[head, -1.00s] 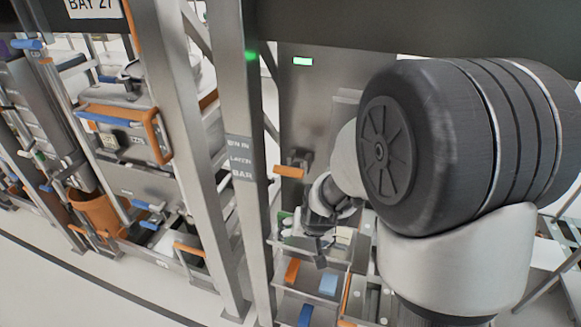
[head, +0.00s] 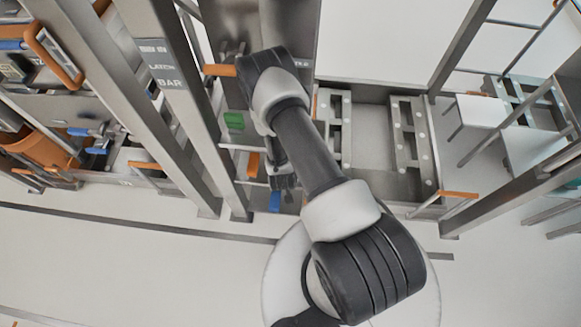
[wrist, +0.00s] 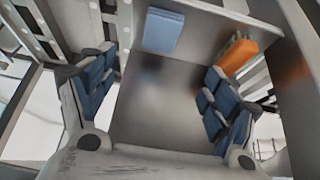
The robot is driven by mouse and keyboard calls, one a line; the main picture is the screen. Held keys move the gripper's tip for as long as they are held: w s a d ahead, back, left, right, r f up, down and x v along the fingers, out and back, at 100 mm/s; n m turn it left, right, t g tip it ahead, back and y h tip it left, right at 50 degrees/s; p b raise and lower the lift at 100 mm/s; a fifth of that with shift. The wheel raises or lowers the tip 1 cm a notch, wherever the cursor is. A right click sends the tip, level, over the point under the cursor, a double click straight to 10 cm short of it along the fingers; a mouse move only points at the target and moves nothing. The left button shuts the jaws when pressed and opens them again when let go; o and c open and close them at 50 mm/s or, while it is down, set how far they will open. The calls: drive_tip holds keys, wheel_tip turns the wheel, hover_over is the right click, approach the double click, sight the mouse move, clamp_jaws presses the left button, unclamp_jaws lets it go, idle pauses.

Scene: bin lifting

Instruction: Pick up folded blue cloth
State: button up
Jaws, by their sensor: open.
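The folded light-blue cloth (wrist: 162,30) lies flat on a grey metal tray (wrist: 160,110), near the top of the wrist view. My gripper (wrist: 158,85) is open and empty, with its blue-padded fingers spread wide on either side of the tray's bare middle. The cloth lies beyond the fingers and apart from them, roughly in line with the gap between them. In the head view my gripper (head: 283,182) is small and dark at the end of my arm, and I cannot make out the cloth there.
An orange object (wrist: 238,54) sits at the tray's right side. In the head view, a green object (head: 233,120) and an orange handle (head: 219,70) are near my arm. Metal posts (head: 172,110) stand close on the left. A frame with rails (head: 408,135) is on the right.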

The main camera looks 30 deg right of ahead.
drive_tip(key=b+x, duration=0.6)
drive_tip(key=x, duration=1)
drive_tip(key=shift+s+a+f, duration=0.1)
drive_tip(key=shift+s+a, duration=0.05)
drive_tip(key=shift+c, duration=0.2)
drive_tip(key=c, duration=1)
